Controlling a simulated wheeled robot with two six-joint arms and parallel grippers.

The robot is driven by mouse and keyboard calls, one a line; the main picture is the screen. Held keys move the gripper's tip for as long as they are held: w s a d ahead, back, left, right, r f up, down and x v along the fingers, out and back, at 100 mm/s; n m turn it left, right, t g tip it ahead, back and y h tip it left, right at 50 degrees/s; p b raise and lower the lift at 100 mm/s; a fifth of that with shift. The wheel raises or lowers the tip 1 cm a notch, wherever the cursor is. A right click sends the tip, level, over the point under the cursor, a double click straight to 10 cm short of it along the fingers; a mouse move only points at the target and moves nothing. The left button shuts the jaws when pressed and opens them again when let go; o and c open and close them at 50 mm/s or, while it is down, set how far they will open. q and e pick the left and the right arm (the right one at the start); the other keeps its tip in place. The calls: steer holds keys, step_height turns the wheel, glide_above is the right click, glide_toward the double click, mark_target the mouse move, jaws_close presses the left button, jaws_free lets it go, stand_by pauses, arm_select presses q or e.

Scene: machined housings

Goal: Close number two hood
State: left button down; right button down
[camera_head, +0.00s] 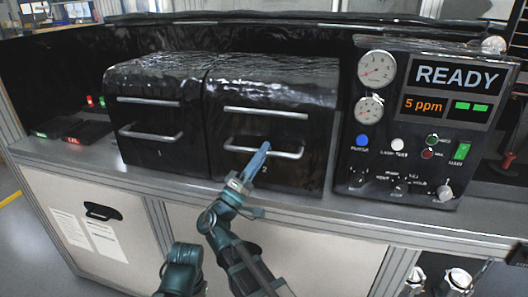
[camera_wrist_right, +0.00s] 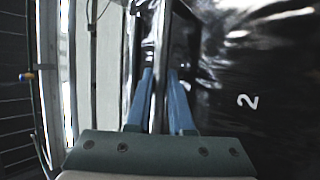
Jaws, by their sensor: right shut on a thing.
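Hood number two (camera_head: 300,110) is the right one of two glossy black hoods on the bench, marked with a white 2. Its front panel faces me, with an upper bar and a lower silver handle (camera_head: 287,155). My right gripper (camera_head: 263,149) is at the middle of the lower handle, its blue fingers shut on it. In the right wrist view the handle bar (camera_wrist_right: 158,60) runs between the two fingers (camera_wrist_right: 158,95), and the 2 shows on the dark panel (camera_wrist_right: 240,125) to the right. I cannot tell whether the panel is fully shut. My left gripper is not in view.
Hood number one (camera_head: 160,85) stands directly left. A control panel (camera_head: 415,130) with two gauges, a READY screen, knobs and buttons stands close on the right. Small dark boxes with red and green lights (camera_head: 80,130) lie at the left. The bench front edge (camera_head: 330,215) runs below.

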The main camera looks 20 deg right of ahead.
steer(key=shift+f, duration=0.25)
steer(key=c, duration=0.8)
jaws_free()
